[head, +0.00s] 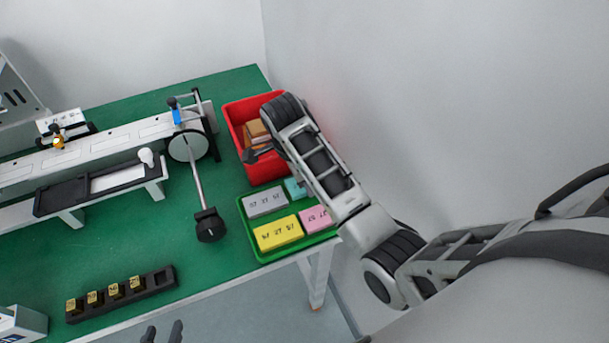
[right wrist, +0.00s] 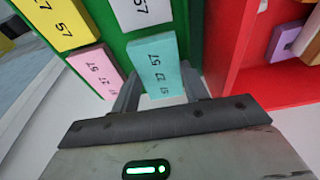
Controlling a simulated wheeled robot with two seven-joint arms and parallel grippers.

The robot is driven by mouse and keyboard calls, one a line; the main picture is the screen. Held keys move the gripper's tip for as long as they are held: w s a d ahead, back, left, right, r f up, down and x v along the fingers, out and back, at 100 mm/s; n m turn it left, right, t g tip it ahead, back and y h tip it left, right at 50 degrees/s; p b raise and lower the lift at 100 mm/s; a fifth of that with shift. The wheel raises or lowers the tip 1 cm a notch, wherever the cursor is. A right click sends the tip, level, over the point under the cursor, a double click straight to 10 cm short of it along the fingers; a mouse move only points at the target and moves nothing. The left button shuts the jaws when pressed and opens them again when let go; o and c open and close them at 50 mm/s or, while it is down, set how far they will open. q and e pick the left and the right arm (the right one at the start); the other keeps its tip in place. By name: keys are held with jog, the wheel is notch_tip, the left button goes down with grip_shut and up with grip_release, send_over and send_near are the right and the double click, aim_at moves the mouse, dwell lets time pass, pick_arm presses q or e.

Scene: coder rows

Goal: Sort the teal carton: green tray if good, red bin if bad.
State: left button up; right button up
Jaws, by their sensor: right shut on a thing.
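The teal carton (right wrist: 158,62) has a dark printed code on its face. My right gripper (right wrist: 160,82) is shut on it, with one finger on each side. The carton is at the green tray (head: 245,224), beside the grey and pink cartons; I cannot tell whether it touches the tray floor. In the head view only a corner of the teal carton (head: 293,187) shows, because my right arm covers the rest. The red bin (head: 273,172) stands directly behind the tray. My left gripper (head: 162,334) is at the bottom edge, its two fingers apart and empty.
A grey (head: 265,203), a yellow (head: 278,233) and a pink carton (head: 316,218) lie in the tray. The bin holds brown and other cartons. A printing machine with a rail (head: 100,150) stands at left. A black rack (head: 122,296) with gold blocks is near the front edge.

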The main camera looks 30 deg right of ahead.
jog(key=shift+f, duration=0.55)
jog(key=o, duration=0.8)
